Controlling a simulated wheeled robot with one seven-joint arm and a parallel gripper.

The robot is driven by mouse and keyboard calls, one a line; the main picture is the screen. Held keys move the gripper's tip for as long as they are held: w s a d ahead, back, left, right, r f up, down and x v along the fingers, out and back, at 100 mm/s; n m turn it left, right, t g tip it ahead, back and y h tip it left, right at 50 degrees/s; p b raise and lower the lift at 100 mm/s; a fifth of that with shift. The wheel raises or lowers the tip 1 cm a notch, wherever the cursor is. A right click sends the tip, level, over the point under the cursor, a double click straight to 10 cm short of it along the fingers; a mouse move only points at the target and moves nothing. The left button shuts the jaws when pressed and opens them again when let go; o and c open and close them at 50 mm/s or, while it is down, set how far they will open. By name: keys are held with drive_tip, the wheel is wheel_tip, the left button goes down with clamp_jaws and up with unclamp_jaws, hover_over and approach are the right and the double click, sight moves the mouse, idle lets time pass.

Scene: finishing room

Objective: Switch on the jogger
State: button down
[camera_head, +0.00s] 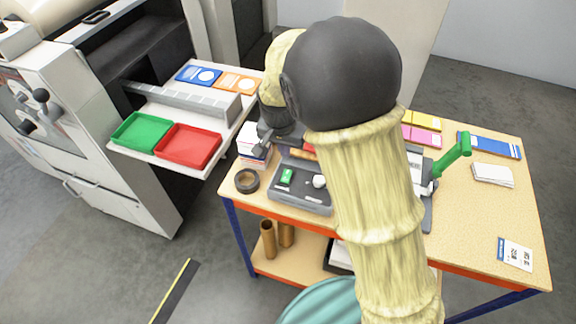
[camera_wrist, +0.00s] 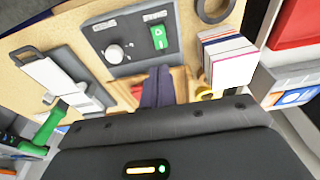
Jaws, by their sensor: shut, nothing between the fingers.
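The jogger appears to be the dark grey box (camera_head: 301,196) on the workbench, partly behind my arm in the head view. Its sloped front also shows in the wrist view (camera_wrist: 133,67). It has a green rocker switch (camera_head: 287,176) and a round white knob (camera_head: 319,181). In the wrist view the green switch (camera_wrist: 158,37) sits to the right of the knob (camera_wrist: 115,53). I cannot tell the switch's position. My gripper (camera_wrist: 158,74) is shut and empty, with its fingertips below the switch in the wrist view. No contact with the switch is visible.
A tape roll (camera_head: 246,180) and a paper stack (camera_head: 252,148) stand left of the jogger. A green-handled tool (camera_head: 452,157) stands to its right. Red (camera_head: 188,146) and green (camera_head: 141,132) trays sit on the machine shelf. The bench's right front is mostly clear.

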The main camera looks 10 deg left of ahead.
sight(290, 172)
drive_tip(key=f+p, duration=0.1)
drive_tip(key=f, duration=0.2)
drive_tip(key=w+f+p, duration=0.1)
drive_tip(key=f, duration=0.3)
drive_tip(key=w+f+p, duration=0.1)
drive_tip(key=f, duration=0.2)
drive_tip(key=shift+d+f, duration=0.2)
drive_tip(key=shift+s+a, duration=0.1)
drive_tip(key=shift+s, duration=0.05)
drive_tip(key=shift+w+d+f, duration=0.15)
drive_tip(key=shift+w+d, duration=0.05)
drive_tip(key=shift+w, duration=0.05)
drive_tip(key=shift+d, duration=0.15)
drive_tip(key=shift+s+a, duration=0.5)
drive_tip(key=shift+s, duration=0.55)
drive_tip(key=shift+d, duration=0.15)
